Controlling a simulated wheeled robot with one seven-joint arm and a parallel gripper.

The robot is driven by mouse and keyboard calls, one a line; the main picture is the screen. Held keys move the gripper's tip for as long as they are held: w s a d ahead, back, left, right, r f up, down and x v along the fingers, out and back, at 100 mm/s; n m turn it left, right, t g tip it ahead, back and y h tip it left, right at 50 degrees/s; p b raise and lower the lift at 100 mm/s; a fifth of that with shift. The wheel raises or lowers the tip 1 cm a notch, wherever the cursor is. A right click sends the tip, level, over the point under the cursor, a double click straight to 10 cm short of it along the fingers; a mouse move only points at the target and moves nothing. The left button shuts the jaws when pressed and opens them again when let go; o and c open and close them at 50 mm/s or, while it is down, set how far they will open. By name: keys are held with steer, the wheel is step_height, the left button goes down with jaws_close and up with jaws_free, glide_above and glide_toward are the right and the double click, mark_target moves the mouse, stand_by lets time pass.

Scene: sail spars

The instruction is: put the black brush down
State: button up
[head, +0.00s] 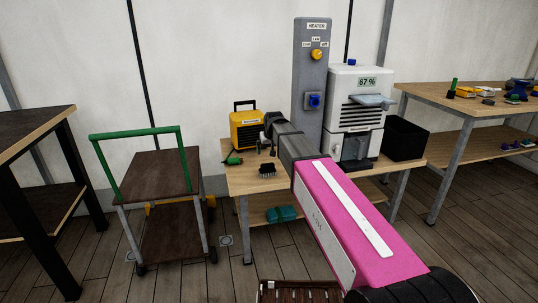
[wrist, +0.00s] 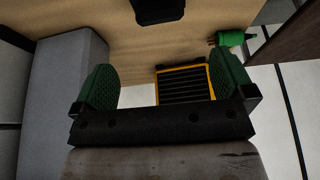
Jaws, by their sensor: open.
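The black brush (head: 267,170) lies on the wooden workbench (head: 290,180), near its front edge. A dark block at the top of the wrist view looks like the same brush (wrist: 158,10), cut off by the frame. My gripper (wrist: 163,72) is open, its two green pads wide apart with nothing between them. In the head view my gripper (head: 265,147) is small and dark, above the bench just behind the brush and apart from it.
A yellow heater (head: 246,130) stands behind the brush, with a green plug (head: 232,160) to its left. A grey switch column (head: 312,70), a white machine (head: 357,95) and a black bin (head: 405,138) stand to the right. A green-handled cart (head: 160,172) stands left.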

steer(key=s+d+f+m+g, duration=0.1)
steer(key=s+d+f, duration=0.5)
steer(key=s, duration=0.4)
steer(key=s+d+f+m+g, duration=0.1)
steer(key=s+d+f+g, duration=0.1)
steer(key=s+d+f, duration=0.5)
steer(key=s+d+f+m+g+h, duration=0.1)
steer(key=s+d+f, duration=0.5)
steer(key=s+d, duration=0.3)
steer(key=s, duration=0.3)
steer(key=shift+s+f, duration=0.35)
steer(key=shift+f, duration=0.05)
steer(key=shift+d, duration=0.1)
